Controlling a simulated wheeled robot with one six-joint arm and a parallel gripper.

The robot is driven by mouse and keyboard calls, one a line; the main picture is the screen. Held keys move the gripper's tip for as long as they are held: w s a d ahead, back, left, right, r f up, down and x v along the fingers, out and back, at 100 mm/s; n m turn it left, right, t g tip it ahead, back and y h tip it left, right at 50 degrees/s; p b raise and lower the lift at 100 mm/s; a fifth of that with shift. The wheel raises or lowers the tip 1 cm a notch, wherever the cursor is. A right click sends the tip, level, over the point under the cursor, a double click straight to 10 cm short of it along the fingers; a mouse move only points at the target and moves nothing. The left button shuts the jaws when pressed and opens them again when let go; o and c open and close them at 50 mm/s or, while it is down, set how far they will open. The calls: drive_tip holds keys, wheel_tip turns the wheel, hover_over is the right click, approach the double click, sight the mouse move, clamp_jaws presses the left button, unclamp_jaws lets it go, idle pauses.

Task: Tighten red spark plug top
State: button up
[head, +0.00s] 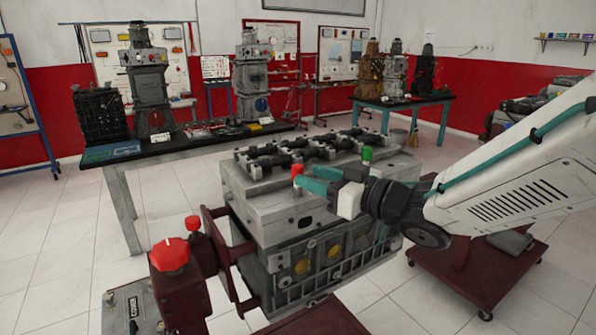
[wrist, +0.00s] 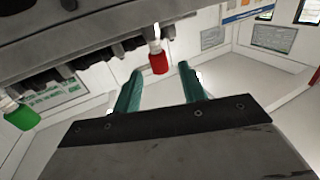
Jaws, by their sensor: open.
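The red spark plug top (head: 297,170) stands upright on the top of the grey engine block (head: 262,206), near its front left edge. In the wrist view the red top (wrist: 158,63) sits on a thin pale stem, just past my fingertips and roughly between their lines. My gripper (head: 305,178) reaches in from the right with teal fingers close to the red top. In the wrist view my gripper (wrist: 160,75) has its two fingers apart with nothing held between them. Whether a finger touches the top cannot be told.
A green plug top (head: 367,154) stands farther right on the engine, near my wrist; it also shows in the wrist view (wrist: 22,117). Dark rocker parts (head: 300,150) line the engine top. A dark red stand with red knobs (head: 170,255) is at the front left.

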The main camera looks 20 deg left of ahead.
sight(298, 171)
drive_tip(key=x, duration=0.5)
drive_tip(key=shift+c, duration=0.3)
clamp_jaws()
drive_tip(key=shift+t, duration=0.3)
drive_tip(key=m+t+h, duration=0.2)
drive_tip(key=t, duration=0.1)
drive_tip(key=m+t+h, duration=0.2)
drive_tip(key=m+t, duration=0.1)
drive_tip(key=shift+s+h, duration=0.15)
drive_tip(key=shift+h, duration=0.25)
drive_tip(key=shift+m+t+h, duration=1.9)
drive_tip(key=shift+m+h, duration=0.2)
drive_tip(key=shift+h, duration=0.5)
drive_tip(key=shift+d, duration=0.1)
